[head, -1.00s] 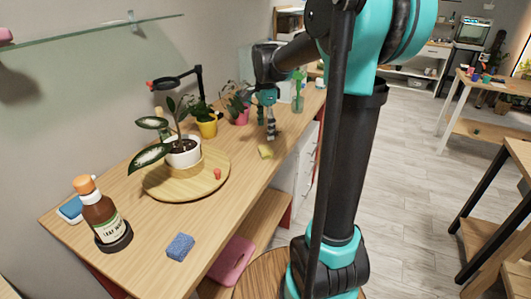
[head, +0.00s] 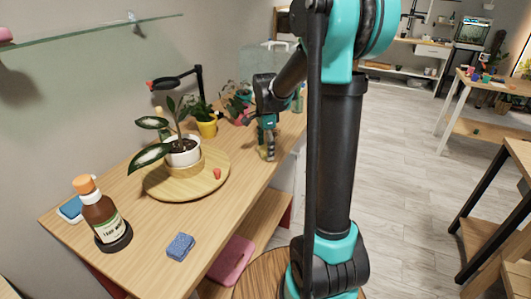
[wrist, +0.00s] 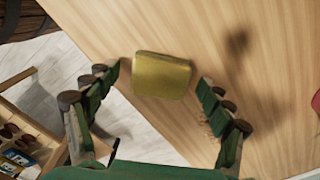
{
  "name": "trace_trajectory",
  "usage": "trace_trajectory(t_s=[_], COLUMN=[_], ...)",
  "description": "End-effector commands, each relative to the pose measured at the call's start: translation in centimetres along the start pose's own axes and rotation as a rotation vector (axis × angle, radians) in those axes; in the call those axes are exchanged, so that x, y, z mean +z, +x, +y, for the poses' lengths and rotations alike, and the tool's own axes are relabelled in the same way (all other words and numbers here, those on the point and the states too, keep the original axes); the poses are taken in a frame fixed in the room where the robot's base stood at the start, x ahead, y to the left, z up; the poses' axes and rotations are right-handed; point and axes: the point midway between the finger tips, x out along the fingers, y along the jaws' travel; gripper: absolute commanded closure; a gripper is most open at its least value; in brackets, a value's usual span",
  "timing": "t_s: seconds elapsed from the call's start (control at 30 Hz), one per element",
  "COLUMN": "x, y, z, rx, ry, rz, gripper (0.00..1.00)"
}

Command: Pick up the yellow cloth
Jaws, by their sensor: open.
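The yellow cloth (wrist: 161,75) is a small folded pad lying flat on the wooden tabletop. In the wrist view it lies between and a little beyond the tips of my gripper (wrist: 160,88). The fingers are spread wide on either side of it, with bare wood showing between them and the cloth. In the head view my gripper (head: 267,152) points down at the table's front edge, to the right of the round wooden board, and hides most or all of the cloth. My gripper holds nothing.
A round wooden board (head: 212,187) carries a potted plant (head: 183,152) and a small red object (head: 217,174). A brown bottle (head: 103,220) and a blue sponge (head: 180,247) are nearer. A yellow pot (head: 207,128) stands behind the board. A pink item (head: 232,262) lies on the shelf below.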

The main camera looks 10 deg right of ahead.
Motion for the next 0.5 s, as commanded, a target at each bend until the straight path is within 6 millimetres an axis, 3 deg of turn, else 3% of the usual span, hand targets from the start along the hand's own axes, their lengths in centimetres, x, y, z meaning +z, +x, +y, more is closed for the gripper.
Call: trace_trajectory(t_s=[0.07, 0.4, 0.5], x=[0.0, 0.0, 0.0], y=[-0.02, -0.04, -0.04], z=[0.0, -0.01, 0.0], rx=[0.0, 0.0, 0.0], ry=[0.0, 0.0, 0.0], rz=[0.0, 0.0, 0.0], gripper=[0.2, 0.62, 0.67])
